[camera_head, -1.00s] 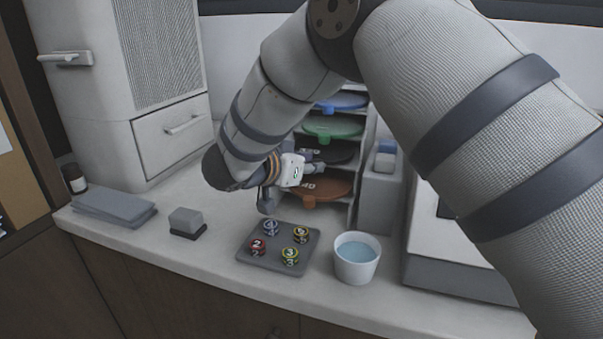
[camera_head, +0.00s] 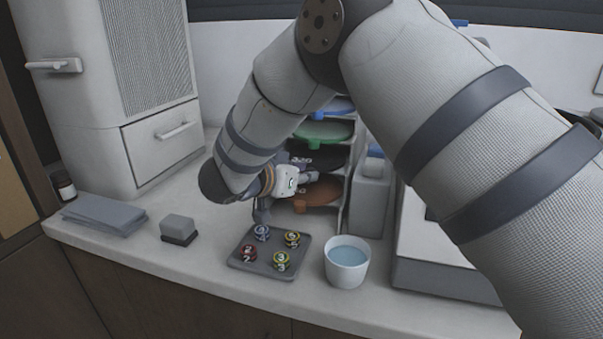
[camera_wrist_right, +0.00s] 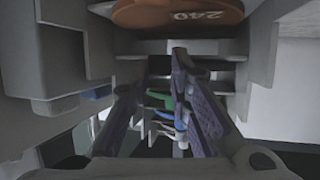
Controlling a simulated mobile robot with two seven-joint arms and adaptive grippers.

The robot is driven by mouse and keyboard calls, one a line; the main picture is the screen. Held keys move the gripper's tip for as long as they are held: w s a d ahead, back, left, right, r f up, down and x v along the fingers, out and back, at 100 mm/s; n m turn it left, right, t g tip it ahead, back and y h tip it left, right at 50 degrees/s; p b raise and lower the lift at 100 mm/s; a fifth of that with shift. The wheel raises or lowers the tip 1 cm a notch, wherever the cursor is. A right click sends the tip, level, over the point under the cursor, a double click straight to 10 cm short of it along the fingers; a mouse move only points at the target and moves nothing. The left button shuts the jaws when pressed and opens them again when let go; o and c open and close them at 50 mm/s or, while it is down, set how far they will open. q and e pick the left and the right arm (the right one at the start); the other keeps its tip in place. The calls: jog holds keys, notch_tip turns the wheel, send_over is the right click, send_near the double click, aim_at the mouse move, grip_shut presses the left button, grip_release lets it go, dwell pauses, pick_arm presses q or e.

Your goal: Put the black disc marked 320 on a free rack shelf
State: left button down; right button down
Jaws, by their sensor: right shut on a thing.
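The black disc marked 320 (camera_head: 326,156) is inside the rack, between the green disc (camera_head: 324,131) above and the brown disc (camera_head: 322,192) below. I cannot tell whether it rests on its shelf. My right gripper (camera_head: 311,172) is at the rack's front, at the black disc's near edge, and is shut on what appears to be this disc; the grip is partly hidden. In the right wrist view, the fingers (camera_wrist_right: 158,78) point into the rack, and the brown disc (camera_wrist_right: 178,14) shows its 240 mark. My left gripper is out of view.
A blue disc (camera_head: 341,107) sits above the green one. A grey tray (camera_head: 236,262) with several numbered pieces and a white cup (camera_head: 346,273) of bluish liquid stand before the rack. A grey block (camera_head: 370,200) stands close at its right. My right arm hides part of the rack.

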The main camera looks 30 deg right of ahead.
jog(key=shift+s+f, duration=0.15)
dwell(0.3)
jog(key=c, duration=1.4)
grip_release()
jog(key=v, duration=1.2)
